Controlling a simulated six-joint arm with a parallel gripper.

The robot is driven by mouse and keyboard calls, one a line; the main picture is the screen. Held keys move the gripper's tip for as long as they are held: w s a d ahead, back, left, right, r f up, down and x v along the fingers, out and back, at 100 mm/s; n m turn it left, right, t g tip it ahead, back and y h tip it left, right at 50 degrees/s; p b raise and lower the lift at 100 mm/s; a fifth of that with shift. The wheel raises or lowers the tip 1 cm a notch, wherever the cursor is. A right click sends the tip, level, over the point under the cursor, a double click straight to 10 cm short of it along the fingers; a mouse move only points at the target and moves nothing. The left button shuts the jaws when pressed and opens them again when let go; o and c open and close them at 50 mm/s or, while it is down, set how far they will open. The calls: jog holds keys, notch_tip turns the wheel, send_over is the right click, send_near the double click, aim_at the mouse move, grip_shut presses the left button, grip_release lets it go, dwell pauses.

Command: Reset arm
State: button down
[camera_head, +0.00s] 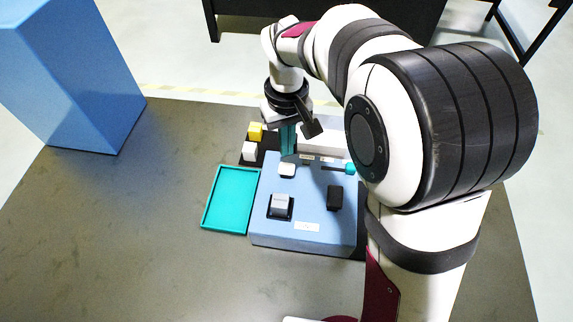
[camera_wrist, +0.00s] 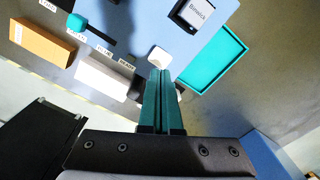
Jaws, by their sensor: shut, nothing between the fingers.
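My gripper (camera_head: 288,153) points down over the back edge of the light-blue console (camera_head: 304,240). Its two teal fingers are together and empty; they also show in the wrist view (camera_wrist: 160,72). A white rounded button (camera_head: 287,170) on the console is close to the fingertips in both views. I cannot tell if they touch. The console also bears a grey-white block (camera_head: 281,203) on a black base, a black block (camera_head: 335,198) and a teal-tipped lever (camera_head: 350,168).
A teal tray (camera_head: 209,222) lies left of the console. A yellow cube (camera_head: 255,131) and a white cube (camera_head: 249,152) are behind it. A tan box (camera_wrist: 42,44) and a white box (camera_wrist: 101,79) show in the wrist view. The table's left part is clear; a tall blue block (camera_head: 75,80) stands there at the back.

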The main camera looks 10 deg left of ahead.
dwell(0.4)
jog(key=s+d+r+m+y, duration=0.1)
jog(key=s+d+r+m, duration=0.3)
jog(key=s, duration=0.3)
jog(key=s+d+r+m, duration=0.1)
jog(key=s+d+m, duration=0.2)
jog(key=s+d, duration=0.3)
jog(key=s+d+f+m, duration=0.1)
jog(key=s+m, duration=0.3)
jog(key=s, duration=0.6)
jog(key=shift+d+f+m+y, duration=0.2)
jog(key=shift+d+m+y, duration=0.15)
jog(key=shift+d, duration=0.45)
